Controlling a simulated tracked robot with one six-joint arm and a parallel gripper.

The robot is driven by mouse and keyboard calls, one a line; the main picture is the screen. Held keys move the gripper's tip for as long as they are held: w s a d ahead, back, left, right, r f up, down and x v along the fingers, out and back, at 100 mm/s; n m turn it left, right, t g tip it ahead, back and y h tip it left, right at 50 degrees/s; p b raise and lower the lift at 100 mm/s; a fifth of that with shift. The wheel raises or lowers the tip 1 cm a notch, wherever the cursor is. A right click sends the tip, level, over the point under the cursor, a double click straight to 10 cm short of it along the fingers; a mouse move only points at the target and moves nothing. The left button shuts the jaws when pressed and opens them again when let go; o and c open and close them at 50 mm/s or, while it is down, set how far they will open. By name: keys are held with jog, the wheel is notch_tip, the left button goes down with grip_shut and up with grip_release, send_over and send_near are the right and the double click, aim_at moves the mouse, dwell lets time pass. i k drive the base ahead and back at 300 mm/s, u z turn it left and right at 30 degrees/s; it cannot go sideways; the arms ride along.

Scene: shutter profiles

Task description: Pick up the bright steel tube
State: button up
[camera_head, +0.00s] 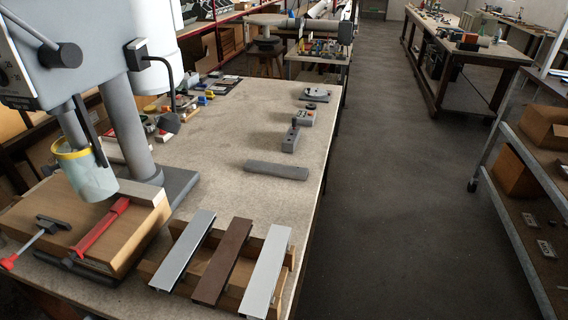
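Three long flat-topped profiles lie side by side across a wooden rack at the near edge of the workbench. The right one is a bright, pale silver profile (267,273), the lightest of the three. The middle one is a brown profile (223,262). The left one is a grey metallic profile (184,251). None is labelled, and I cannot tell whether the silver one is a hollow tube. A dull dark grey bar (276,170) lies alone farther back on the bench. My gripper is not in view.
A drill press with a grey column (130,140) and a clear guard (87,174) stands at the left. A red-handled clamp (100,228) lies on the wooden block beside it. The workbench (225,185) is clear in the middle. Open floor (400,200) lies to the right.

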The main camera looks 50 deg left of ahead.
aim_at(288, 172)
jog(key=z, duration=0.05)
jog(key=i, duration=2.45)
jog(key=u, duration=3.2)
